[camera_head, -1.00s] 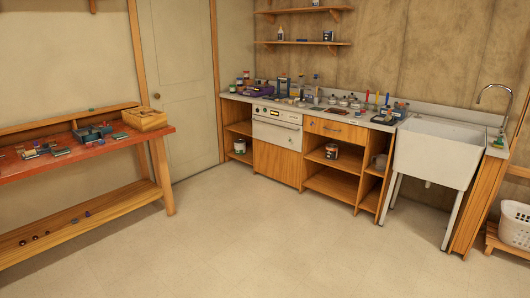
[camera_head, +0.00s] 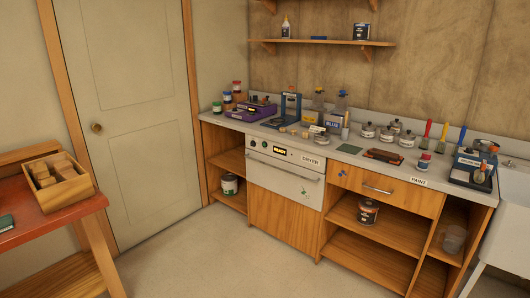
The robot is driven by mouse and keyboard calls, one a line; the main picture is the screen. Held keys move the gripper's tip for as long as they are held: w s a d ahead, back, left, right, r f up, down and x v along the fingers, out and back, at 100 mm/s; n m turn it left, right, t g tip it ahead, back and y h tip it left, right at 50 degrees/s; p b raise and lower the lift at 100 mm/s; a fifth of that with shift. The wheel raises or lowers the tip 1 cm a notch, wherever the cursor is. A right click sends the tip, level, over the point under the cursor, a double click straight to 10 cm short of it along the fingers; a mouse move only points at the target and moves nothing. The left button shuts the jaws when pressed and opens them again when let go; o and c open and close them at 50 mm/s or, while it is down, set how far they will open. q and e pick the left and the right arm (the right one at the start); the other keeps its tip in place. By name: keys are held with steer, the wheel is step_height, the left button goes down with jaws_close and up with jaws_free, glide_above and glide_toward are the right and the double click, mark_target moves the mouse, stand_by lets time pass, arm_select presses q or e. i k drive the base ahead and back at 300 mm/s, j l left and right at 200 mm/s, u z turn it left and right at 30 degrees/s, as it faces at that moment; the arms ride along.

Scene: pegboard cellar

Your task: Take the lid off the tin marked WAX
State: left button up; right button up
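Several small metal tins with knobbed lids stand on the counter right of its middle, one of them a silver tin (camera_head: 407,139). Their labels are too small to read, so I cannot tell which is marked WAX. Larger tins also show: a dark one (camera_head: 361,31) on the wall shelf, a dark one (camera_head: 367,212) in the open cabinet and a white and green one (camera_head: 229,184) in the left cubby. Neither of my grippers is in view.
The grey counter (camera_head: 350,150) also holds coloured jars, boxes, brushes and a dark red flat block (camera_head: 383,156). Below are a white dryer (camera_head: 284,174) and a drawer (camera_head: 385,187). A red bench with a wooden box (camera_head: 60,196) stands left, a sink right. The floor between is clear.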

mark_target(322, 137)
steer(key=i+z, duration=0.25)
steer(key=i, duration=0.2)
steer(key=i+j+z, duration=0.25)
steer(key=i, duration=0.2)
steer(key=i+j+z, duration=0.3)
steer(key=i, duration=0.15)
steer(key=i+j+z, duration=0.25)
steer(key=i, duration=0.2)
